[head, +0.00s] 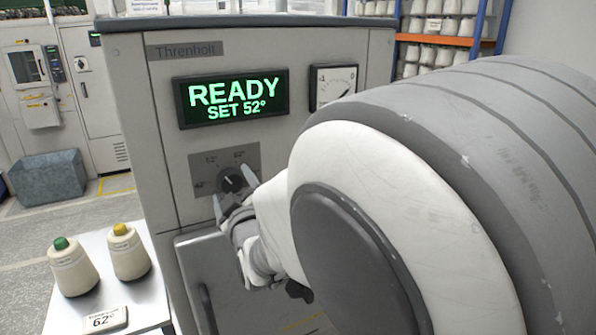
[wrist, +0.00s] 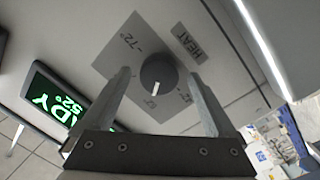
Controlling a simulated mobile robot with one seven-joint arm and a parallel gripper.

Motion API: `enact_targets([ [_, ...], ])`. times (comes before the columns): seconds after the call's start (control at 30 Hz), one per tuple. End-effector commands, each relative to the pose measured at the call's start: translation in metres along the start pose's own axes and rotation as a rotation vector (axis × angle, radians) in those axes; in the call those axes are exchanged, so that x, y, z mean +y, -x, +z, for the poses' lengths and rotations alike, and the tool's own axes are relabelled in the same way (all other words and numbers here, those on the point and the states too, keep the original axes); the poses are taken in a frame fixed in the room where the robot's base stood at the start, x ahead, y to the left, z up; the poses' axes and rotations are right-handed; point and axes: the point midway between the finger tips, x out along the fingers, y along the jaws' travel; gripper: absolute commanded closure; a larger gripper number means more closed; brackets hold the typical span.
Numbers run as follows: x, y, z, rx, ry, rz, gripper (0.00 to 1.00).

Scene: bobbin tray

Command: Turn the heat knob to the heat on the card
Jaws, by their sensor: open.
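The heat knob (head: 232,179) is a dark round dial on a grey plate on the front of the Threnholt machine. In the wrist view the knob (wrist: 158,70) has a white pointer line; the small label it points at is hard to read. The green display (head: 233,97) reads READY, SET 52°. The card (head: 104,319) on the side table reads 62°. My gripper (head: 235,191) is at the knob. In the wrist view my gripper (wrist: 160,76) is open, one finger on each side of the knob, with gaps visible between fingers and knob.
The white side table (head: 143,300) holds a green-topped bobbin (head: 72,270) and a yellow-topped bobbin (head: 128,254). A door with a handle (head: 207,308) lies below the knob. A grey bin (head: 47,177) stands at left.

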Motion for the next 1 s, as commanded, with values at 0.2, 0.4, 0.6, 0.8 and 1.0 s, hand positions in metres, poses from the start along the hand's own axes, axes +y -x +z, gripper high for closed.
enact_targets([
  [0.2,-0.0001,-0.0037,0.0006,-0.001,0.001,-0.001,0.08],
  [0.4,-0.0001,-0.0035,0.0005,-0.001,0.001,0.0,0.2],
  [0.6,-0.0001,-0.0033,0.0004,-0.001,0.0,0.0,0.56],
  [0.8,0.0,-0.0033,0.0003,-0.001,0.0,0.0,0.92],
  [1.0,-0.0001,-0.0033,0.0009,-0.001,-0.012,0.0,0.93],
])
